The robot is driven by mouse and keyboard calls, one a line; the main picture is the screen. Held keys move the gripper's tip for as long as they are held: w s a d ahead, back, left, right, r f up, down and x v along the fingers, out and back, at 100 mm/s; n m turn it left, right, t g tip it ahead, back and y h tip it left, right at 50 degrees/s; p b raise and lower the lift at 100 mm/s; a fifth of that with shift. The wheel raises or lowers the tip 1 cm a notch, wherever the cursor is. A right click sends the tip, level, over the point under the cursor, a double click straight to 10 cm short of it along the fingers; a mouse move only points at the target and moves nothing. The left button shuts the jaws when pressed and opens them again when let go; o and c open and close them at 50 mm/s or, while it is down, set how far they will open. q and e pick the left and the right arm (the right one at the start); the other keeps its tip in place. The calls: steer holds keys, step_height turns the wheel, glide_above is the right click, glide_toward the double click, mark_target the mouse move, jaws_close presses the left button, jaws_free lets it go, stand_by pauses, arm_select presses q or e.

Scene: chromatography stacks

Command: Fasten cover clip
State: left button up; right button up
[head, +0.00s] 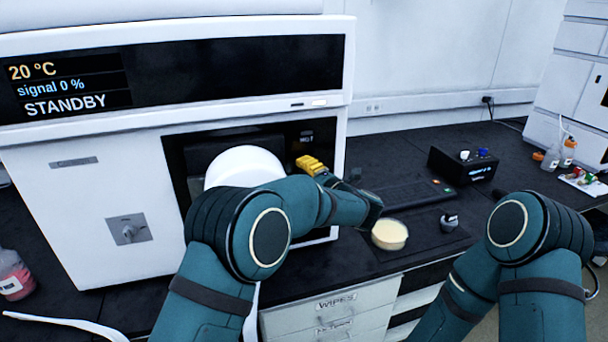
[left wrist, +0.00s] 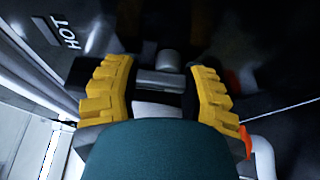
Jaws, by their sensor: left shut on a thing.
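The instrument (head: 95,215) stands at the left, with a dark recess in its front. My left gripper (head: 312,165), with yellow finger pads, is at the recess's right side, just below a small label. In the left wrist view, the yellow pads (left wrist: 160,90) are on either side of a grey metal piece (left wrist: 157,80), apparently the cover clip, and are shut on it. A short grey cylinder (left wrist: 168,60) is just beyond. My forearm hides part of the recess and a white round part (head: 243,164) in front of it. My right gripper is out of view.
A HOT label (left wrist: 65,32) is beside the gripper. On the dark bench are a cream-filled dish (head: 389,234), a small dark-capped item (head: 449,222), a black box with knobs (head: 463,168) and orange-capped bottles (head: 568,150). A bottle of red liquid (head: 14,280) is at far left.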

arm_select(q)
steer(key=o, duration=0.9)
steer(key=v, duration=1.2)
